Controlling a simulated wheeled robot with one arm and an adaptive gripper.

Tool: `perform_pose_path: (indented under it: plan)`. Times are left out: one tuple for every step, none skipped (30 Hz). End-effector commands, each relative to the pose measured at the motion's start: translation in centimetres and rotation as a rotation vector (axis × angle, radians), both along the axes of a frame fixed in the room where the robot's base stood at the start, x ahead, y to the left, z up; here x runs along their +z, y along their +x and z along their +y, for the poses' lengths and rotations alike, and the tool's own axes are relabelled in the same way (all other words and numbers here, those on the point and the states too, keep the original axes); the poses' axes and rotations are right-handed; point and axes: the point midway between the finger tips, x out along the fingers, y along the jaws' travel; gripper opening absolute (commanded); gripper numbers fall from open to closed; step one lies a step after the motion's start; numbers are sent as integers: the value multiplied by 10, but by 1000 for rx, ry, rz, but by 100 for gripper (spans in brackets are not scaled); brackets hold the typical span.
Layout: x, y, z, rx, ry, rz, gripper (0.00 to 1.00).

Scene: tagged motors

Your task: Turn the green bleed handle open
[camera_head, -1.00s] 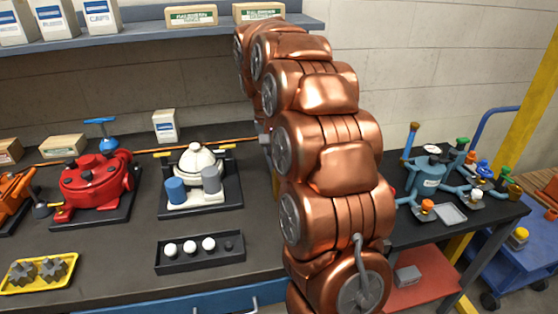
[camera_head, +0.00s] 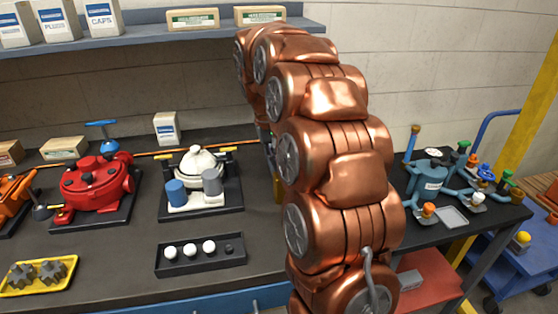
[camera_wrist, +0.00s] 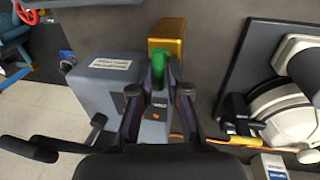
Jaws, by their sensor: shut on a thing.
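A green handle (camera_wrist: 122,56) shows in the wrist view, beside a grey box (camera_wrist: 103,82) with a white label and next to a gold block (camera_wrist: 167,38). My gripper (camera_wrist: 158,68) is shut on the green handle, and its dark fingers hide part of it. How far the handle is turned cannot be told. In the head view my copper arm hides the gripper, the handle and most of the grey box. A small yellow-gold part (camera_head: 278,189) shows at the arm's left edge.
The white-domed motor (camera_head: 193,164) stands left of my arm and shows close at the right in the wrist view (camera_wrist: 285,110). A red motor (camera_head: 95,185) is farther left. A blue manifold (camera_head: 428,180) with coloured knobs stands right. A black tray (camera_head: 202,264) lies in front.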

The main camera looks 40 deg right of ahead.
Motion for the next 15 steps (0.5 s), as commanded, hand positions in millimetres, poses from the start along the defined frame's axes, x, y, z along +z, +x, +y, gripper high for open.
perform_pose_path:
  plan:
    - [0,-1,-1,0,-2,2,0]
    - [0,-1,-1,0,-1,2,0]
    - [0,-1,-1,0,-1,2,19]
    - [0,-1,-1,0,-1,2,22]
    - [0,0,-1,0,-1,2,26]
    - [0,0,-1,0,-1,2,30]
    - [0,0,-1,0,-1,2,33]
    - [0,0,0,0,-1,0,36]
    - [0,0,0,0,-1,0,39]
    - [0,0,0,0,-1,0,39]
    - [0,0,0,0,-1,0,39]
    - [0,0,0,0,-1,0,39]
    - [0,0,0,0,-1,0,39]
    - [0,0,0,0,-1,0,39]
    - [0,0,0,0,-1,0,39]
